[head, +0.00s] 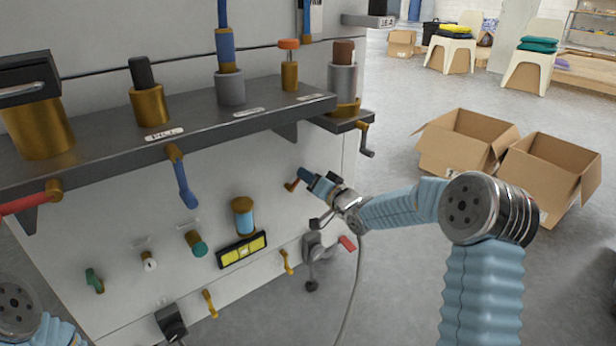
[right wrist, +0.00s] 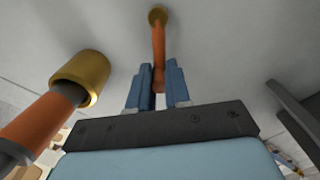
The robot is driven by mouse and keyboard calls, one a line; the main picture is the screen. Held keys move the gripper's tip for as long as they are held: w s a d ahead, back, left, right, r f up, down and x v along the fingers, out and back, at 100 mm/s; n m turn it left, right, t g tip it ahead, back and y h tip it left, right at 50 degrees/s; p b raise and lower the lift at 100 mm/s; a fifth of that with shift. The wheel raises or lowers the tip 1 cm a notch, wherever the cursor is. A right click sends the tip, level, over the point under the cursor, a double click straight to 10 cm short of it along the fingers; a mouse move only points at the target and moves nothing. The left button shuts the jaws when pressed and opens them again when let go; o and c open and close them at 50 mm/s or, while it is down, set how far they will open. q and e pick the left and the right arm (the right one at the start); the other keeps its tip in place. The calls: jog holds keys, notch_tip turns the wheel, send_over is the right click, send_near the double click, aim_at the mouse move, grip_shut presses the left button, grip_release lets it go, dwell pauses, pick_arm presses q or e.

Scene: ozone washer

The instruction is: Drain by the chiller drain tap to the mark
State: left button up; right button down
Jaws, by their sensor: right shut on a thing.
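My right gripper (head: 303,178) is at the white front panel below the grey shelf, shut on a small orange tap lever (head: 291,186). In the right wrist view the lever (right wrist: 158,45) hangs from a brass hub on the panel, and its lower end is between the two blue fingers (right wrist: 157,90). I cannot read a label that says whether this is the chiller drain tap. A blue glass with brass ends (head: 243,216) sits left of the gripper; no mark on it can be made out. My left gripper is out of view.
A yellow level gauge (head: 242,250) and several small taps are on the panel. A red-handled crank (head: 345,243) is below my right gripper. The shelf (head: 215,121) with brass fittings juts out above. Open cardboard boxes (head: 465,140) stand on the floor to the right.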

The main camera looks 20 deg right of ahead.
jog(key=shift+d+f, duration=0.1)
jog(key=c, duration=1.1)
grip_release()
jog(key=p+v, duration=0.1)
jog(key=v, duration=1.2)
jog(key=shift+s, duration=0.4)
jog(key=shift+d, duration=0.1)
